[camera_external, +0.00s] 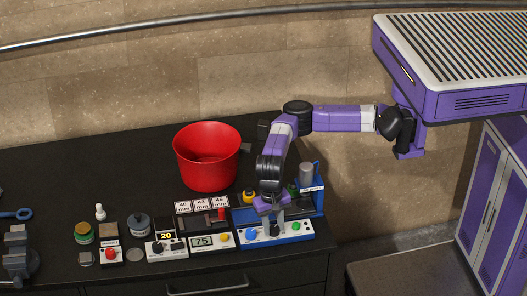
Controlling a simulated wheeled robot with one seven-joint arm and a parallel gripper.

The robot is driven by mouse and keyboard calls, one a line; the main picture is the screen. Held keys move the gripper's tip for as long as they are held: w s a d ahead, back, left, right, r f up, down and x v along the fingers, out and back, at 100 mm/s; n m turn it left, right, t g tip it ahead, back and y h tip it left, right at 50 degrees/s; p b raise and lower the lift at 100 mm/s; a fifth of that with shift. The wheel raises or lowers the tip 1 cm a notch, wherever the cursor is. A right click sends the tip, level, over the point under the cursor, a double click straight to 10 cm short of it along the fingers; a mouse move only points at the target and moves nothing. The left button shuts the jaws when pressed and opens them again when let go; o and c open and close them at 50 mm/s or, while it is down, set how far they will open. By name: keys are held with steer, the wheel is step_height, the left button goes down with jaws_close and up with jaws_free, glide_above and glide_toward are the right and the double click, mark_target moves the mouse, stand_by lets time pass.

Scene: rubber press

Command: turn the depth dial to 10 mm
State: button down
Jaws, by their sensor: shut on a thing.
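The blue press (318,200) stands at the right end of the dark bench, with a pale control panel (262,238) along its front. A blue knob (251,234) shows at the panel's left and a green knob (296,226) at its right. My gripper (275,229) points down at the panel between these knobs. It is shut on a dark dial there, mostly hidden by the fingers. I take this as the depth dial; its marks and setting are too small to read.
A red pot (207,175) stands behind and left. Boxes with displays reading 20 (166,236) and 75 (203,241) sit left of the press. Number cards (202,205), a grey vise (17,255) and small jars crowd the bench.

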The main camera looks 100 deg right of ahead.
mark_target(272, 227)
steer(key=m, duration=0.5)
steer(key=shift+m, duration=0.3)
steer(key=m+b, duration=0.1)
steer(key=m, duration=0.4)
steer(key=shift+m+y, duration=0.3)
steer(key=shift+m, duration=0.1)
steer(key=c, duration=1)
jaws_free()
steer(key=shift+c, duration=0.2)
steer(key=shift+w+d+r, duration=0.1)
steer(key=shift+r, duration=1.9)
steer(key=shift+d+r, duration=0.1)
steer(key=shift+r, duration=1.85)
